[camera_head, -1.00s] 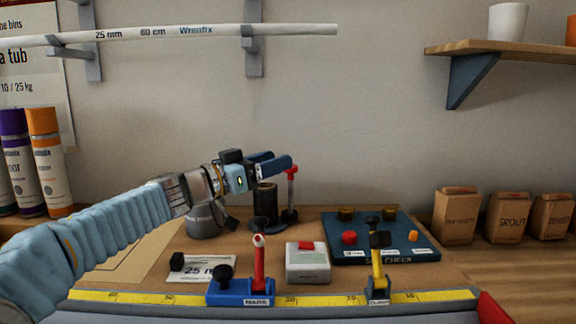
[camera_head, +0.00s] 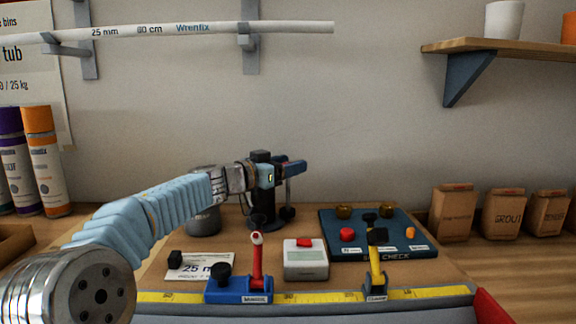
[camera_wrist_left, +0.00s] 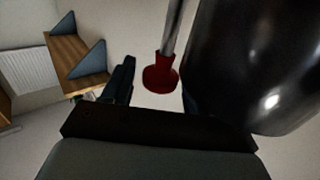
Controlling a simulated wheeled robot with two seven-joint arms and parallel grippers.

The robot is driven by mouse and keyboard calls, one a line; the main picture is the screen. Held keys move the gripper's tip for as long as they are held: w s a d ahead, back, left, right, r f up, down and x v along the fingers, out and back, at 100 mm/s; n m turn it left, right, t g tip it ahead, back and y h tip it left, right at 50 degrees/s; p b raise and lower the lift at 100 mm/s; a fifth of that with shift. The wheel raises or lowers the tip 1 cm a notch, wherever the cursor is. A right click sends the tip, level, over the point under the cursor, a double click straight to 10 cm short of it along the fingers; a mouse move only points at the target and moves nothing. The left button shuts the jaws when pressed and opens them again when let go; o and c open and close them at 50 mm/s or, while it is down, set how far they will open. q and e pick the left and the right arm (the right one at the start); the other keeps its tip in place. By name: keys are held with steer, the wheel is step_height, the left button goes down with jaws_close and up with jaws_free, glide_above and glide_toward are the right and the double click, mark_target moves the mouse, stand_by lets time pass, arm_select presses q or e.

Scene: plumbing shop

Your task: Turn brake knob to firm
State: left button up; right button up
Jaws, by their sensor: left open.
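My left gripper (camera_head: 292,167) is open at the back of the bench, over a dark stand (camera_head: 262,205) with a black upright body. In the left wrist view a red knob (camera_wrist_left: 160,75) on a metal rod shows near the open fingers, beside a large glossy black body (camera_wrist_left: 255,60); contact cannot be told. In the head view the gripper hides the red knob. No firm marking is readable, and I cannot tell which part is the brake knob. My right gripper is not in view.
In front stand a blue clamp (camera_head: 240,289) with a red lever, a yellow-lever clamp (camera_head: 376,280), a white box (camera_head: 305,259) with a red button, and a dark blue board (camera_head: 333,240) with several knobs. Paper bags (camera_head: 453,214) stand at right. Open air lies above the bench.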

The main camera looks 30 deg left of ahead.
arm_select(q)
steer(key=shift+w+d, duration=0.1)
steer(key=c, duration=0.9)
steer(key=shift+r+n+y, duration=0.15)
steer(key=shift+n+y, duration=0.25)
steer(key=shift+y, duration=0.2)
steer(key=shift+n+t+y+b, duration=0.5)
steer(key=shift+n+y, duration=0.3)
steer(key=shift+y, duration=0.4)
steer(key=shift+c, duration=0.2)
steer(key=shift+n+y, duration=0.4)
steer(key=shift+y, duration=0.3)
steer(key=o, duration=0.9)
steer(key=shift+o, duration=0.2)
steer(key=s+p, duration=0.1)
steer(key=s, duration=1.2)
steer(key=shift+s+a, duration=0.3)
steer(key=shift+s, duration=0.1)
